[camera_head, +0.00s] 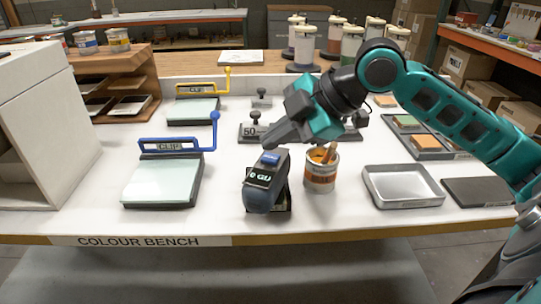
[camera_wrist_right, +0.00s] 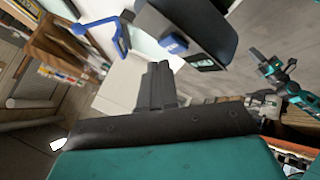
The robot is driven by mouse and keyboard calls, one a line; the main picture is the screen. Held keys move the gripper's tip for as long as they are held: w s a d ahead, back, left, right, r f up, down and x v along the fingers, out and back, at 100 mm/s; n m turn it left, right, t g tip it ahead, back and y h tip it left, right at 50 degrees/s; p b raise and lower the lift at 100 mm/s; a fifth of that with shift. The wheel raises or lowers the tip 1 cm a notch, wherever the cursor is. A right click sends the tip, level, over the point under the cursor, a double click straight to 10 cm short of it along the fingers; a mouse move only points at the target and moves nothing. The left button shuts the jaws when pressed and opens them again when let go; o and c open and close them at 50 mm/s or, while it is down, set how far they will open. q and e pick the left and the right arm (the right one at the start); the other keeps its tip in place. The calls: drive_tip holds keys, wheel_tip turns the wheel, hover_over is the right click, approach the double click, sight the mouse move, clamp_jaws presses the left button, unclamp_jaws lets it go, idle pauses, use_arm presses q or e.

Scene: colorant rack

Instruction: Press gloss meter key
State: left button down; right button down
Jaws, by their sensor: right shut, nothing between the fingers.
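The gloss meter (camera_head: 261,194) is a dark rounded device with a lit "GU" display, near the front middle of the bench. Its blue key (camera_head: 271,159) is on top, toward the far end. My right gripper (camera_head: 268,145) is shut and empty, its tips just beyond the key and close to it. In the right wrist view, the shut fingers (camera_wrist_right: 158,66) point toward the meter (camera_wrist_right: 198,24), and a small gap shows between the tips and the blue key (camera_wrist_right: 173,44). A small teal arm with a gripper (camera_wrist_right: 264,64), apparently my left, shows there too; its jaws are unclear.
An open paint can (camera_head: 320,173) stands just right of the meter. A metal tray (camera_head: 402,187) and a dark pad (camera_head: 478,192) lie further right. A blue-clipped panel (camera_head: 160,183) lies left. A "50" weight (camera_head: 253,130) stands behind. Bare bench separates panel and meter.

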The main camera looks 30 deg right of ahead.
sight(276, 158)
drive_tip(key=shift+f, duration=0.15)
idle(0.4)
drive_tip(key=shift+f, duration=0.3)
drive_tip(key=shift+f+b, duration=0.35)
idle(0.5)
idle(0.4)
drive_tip(key=shift+r+p, duration=0.8)
drive_tip(key=shift+p, duration=0.15)
wheel_tip(276, 158, up, 5)
drive_tip(key=p, duration=0.5)
idle(0.4)
